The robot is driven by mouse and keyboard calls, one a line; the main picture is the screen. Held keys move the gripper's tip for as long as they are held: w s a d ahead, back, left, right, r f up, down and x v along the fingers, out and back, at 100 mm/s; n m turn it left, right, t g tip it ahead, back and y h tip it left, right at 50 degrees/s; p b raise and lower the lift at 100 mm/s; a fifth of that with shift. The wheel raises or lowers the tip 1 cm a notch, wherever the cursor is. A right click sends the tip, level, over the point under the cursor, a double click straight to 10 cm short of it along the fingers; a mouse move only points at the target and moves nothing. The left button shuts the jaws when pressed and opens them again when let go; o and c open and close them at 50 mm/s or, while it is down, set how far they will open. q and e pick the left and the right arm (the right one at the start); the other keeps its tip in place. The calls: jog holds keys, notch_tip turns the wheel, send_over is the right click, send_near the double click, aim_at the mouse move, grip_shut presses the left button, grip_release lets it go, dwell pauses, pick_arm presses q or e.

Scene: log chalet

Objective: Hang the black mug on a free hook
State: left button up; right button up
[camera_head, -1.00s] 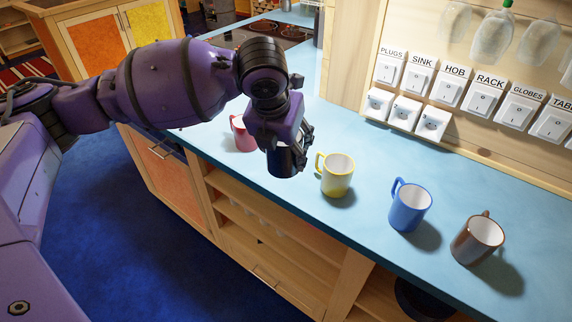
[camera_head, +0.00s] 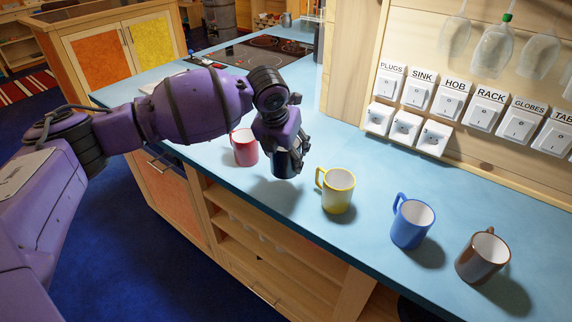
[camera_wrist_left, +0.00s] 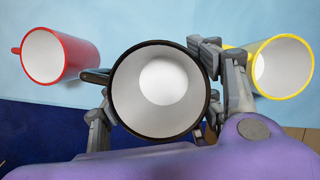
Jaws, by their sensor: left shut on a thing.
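My left gripper (camera_head: 291,150) is shut on the black mug (camera_head: 285,164) and holds it above the blue counter (camera_head: 345,240), with a shadow below. In the left wrist view I look into the white inside of the black mug (camera_wrist_left: 162,85); its dark rim faces me, its handle points left, and the fingers grip its sides. Much of the mug is hidden by the gripper in the head view. No hook shows in either view. My right gripper is not in view.
A red mug (camera_head: 244,148) stands left of the held mug. A yellow mug (camera_head: 337,192), a blue mug (camera_head: 411,224) and a brown mug (camera_head: 482,257) stand to the right. Labelled switches (camera_head: 452,100) line the wooden wall, with glasses (camera_head: 495,50) hanging above. A hob (camera_head: 262,48) lies behind.

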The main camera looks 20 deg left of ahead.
pick_arm(q)
jog(key=w+f, duration=0.2)
jog(key=shift+w+a+f, duration=0.15)
jog(key=shift+a+f, duration=0.15)
jog(key=shift+f, duration=0.05)
jog(key=shift+s+x, duration=0.2)
jog(key=shift+x, duration=0.7)
jog(key=shift+s+x, duration=0.15)
jog(key=shift+x, duration=0.75)
jog(key=o, duration=1.4)
jog(key=shift+a+f, duration=0.15)
jog(key=shift+f, duration=0.1)
jog(key=shift+f, duration=0.15)
jog(key=v, duration=0.8)
jog(key=shift+s, duration=0.1)
